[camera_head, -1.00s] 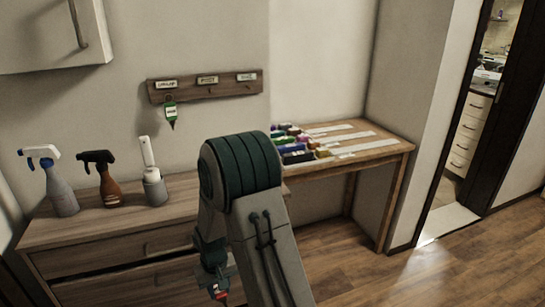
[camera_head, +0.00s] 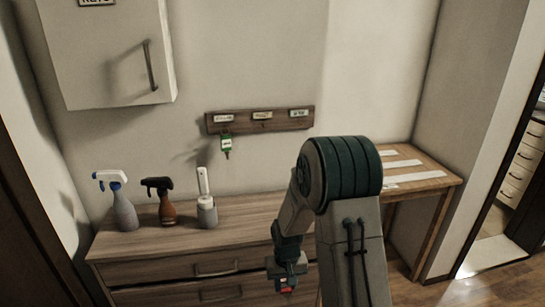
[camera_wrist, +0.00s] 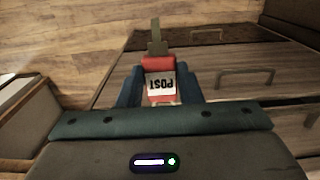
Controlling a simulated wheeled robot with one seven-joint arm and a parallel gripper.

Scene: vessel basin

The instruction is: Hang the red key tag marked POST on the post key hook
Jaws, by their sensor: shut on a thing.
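My gripper (camera_head: 287,283) hangs low in front of the dresser in the head view. In the wrist view my gripper (camera_wrist: 160,88) is shut on the red key tag (camera_wrist: 158,64), whose white label reads POST, upside down in that picture. A metal key sticks out beyond the tag. The wooden key rack (camera_head: 240,122) is on the wall, up and left of my gripper, with three labelled places. The middle and right places hold no tag.
A white spray bottle (camera_head: 121,207), a brown spray bottle (camera_head: 165,206) and a grey holder with a white handle (camera_head: 207,211) stand on the dresser (camera_head: 250,207). A wall cabinet (camera_head: 100,55) is at upper left. A wooden table (camera_head: 425,178) stands at right.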

